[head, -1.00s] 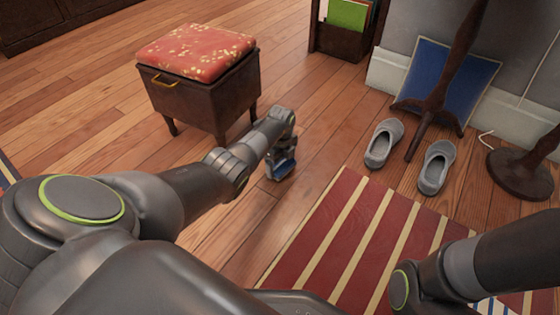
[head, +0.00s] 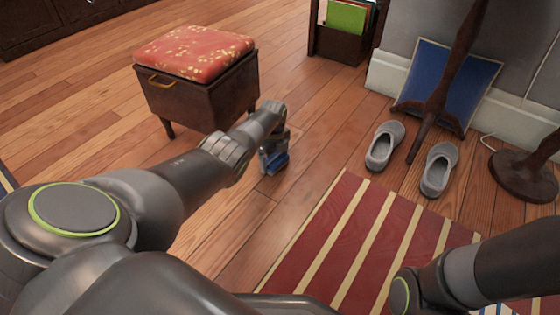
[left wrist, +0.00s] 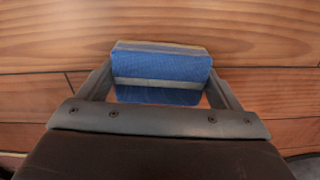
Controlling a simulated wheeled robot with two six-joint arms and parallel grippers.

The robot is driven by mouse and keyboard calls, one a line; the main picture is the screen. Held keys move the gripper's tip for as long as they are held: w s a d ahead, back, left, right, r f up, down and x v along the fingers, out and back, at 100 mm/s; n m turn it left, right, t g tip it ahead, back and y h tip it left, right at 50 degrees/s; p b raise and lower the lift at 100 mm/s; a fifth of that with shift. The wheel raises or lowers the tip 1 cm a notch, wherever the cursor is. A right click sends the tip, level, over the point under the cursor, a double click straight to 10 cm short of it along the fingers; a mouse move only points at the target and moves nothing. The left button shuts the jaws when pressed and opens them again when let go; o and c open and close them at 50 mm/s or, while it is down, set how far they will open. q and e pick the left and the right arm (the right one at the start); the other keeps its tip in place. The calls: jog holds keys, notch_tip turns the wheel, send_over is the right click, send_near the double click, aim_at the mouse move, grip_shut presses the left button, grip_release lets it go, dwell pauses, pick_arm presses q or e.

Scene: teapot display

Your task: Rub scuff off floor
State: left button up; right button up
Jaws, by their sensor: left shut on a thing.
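My left gripper (head: 273,152) is low over the wooden floor (head: 225,215), in front of the stool's right side. It is shut on a blue block (head: 277,164), which looks like a scrubbing pad. In the left wrist view the block (left wrist: 160,66) sits between the two fingers, with a pale band across it and a greyish-tan top edge. Wooden planks show behind it. I cannot tell whether the block touches the floor. I can make out no scuff; the gripper and arm hide part of the floor. My right gripper is out of view.
A dark stool with a red patterned cushion (head: 195,52) stands just behind the left gripper. A red striped rug (head: 345,235) lies to the right. Grey slippers (head: 383,146), a dark wooden stand (head: 440,95) and a blue panel (head: 470,80) are beyond. Floor between stool and slippers is clear.

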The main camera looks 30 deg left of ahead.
aim_at(292, 175)
pick_arm(q)
jog(key=shift+d+p, duration=0.5)
jog(key=shift+d, duration=0.2)
jog(key=shift+s+d+f+p, duration=0.15)
jog(key=shift+d+p, duration=0.3)
jog(key=shift+d, duration=0.7)
jog(key=shift+s+d+r+p, duration=0.15)
jog(key=shift+d+r+p, duration=0.05)
jog(key=shift+d+p, duration=0.85)
jog(key=shift+d+f, duration=0.15)
jog(key=shift+d, duration=0.4)
jog(key=shift+s+d+f+p, duration=0.1)
jog(key=shift+d+f+p, duration=0.1)
jog(key=shift+d+p, duration=0.1)
